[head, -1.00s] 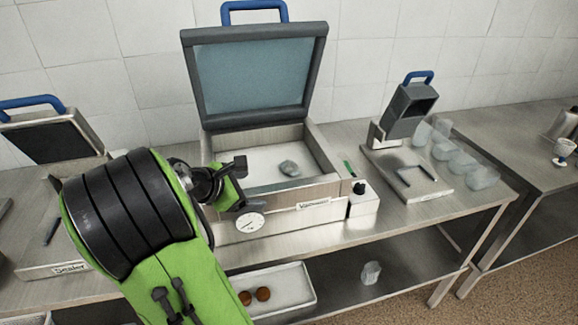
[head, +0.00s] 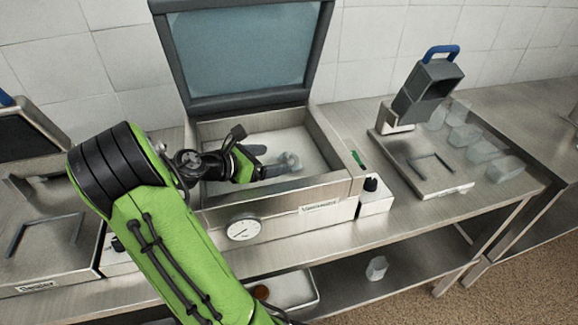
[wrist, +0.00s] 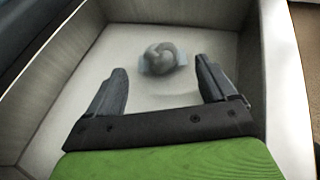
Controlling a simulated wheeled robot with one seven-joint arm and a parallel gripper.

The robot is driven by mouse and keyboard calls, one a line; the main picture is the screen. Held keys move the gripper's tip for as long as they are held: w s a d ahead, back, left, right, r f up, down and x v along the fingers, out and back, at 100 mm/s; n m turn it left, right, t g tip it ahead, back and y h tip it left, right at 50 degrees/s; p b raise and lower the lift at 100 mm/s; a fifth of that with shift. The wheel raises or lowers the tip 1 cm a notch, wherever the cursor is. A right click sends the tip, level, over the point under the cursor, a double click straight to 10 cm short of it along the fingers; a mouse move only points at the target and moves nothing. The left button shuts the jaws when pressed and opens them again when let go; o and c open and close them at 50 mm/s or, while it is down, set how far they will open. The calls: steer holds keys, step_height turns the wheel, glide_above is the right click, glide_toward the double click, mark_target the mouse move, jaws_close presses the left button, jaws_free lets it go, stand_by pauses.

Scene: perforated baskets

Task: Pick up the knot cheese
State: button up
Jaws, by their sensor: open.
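The knot cheese (wrist: 162,57) is a grey-white, knotted lump that appears to be in a clear bluish wrap. It lies on the pale floor of the open vacuum machine's chamber (head: 310,145). It also shows in the head view (head: 290,161), just right of my fingers. My gripper (wrist: 160,82) is open and empty, its two dark fingers spread. In the wrist view the cheese is beyond the fingertips, roughly centred between them, with bare floor in front of it. In the head view my gripper (head: 262,161) is inside the chamber, close to the cheese.
The chamber's walls (wrist: 262,80) enclose the space around my gripper. The raised lid (head: 250,55) stands behind. A gauge (head: 244,229) is on the machine's front. A sealing device (head: 425,95) and clear cups (head: 465,135) stand to the right.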

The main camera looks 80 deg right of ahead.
mark_target(284, 159)
steer(key=x, duration=0.2)
steer(key=b+x, duration=0.1)
steer(key=x, duration=0.5)
steer(key=shift+w+f+b, duration=0.15)
steer(key=shift+f+b, duration=0.15)
steer(key=shift+f, duration=0.05)
steer(key=shift+a+r, duration=0.1)
steer(key=shift+a, duration=0.05)
steer(key=shift+c, duration=0.5)
steer(key=c, duration=1)
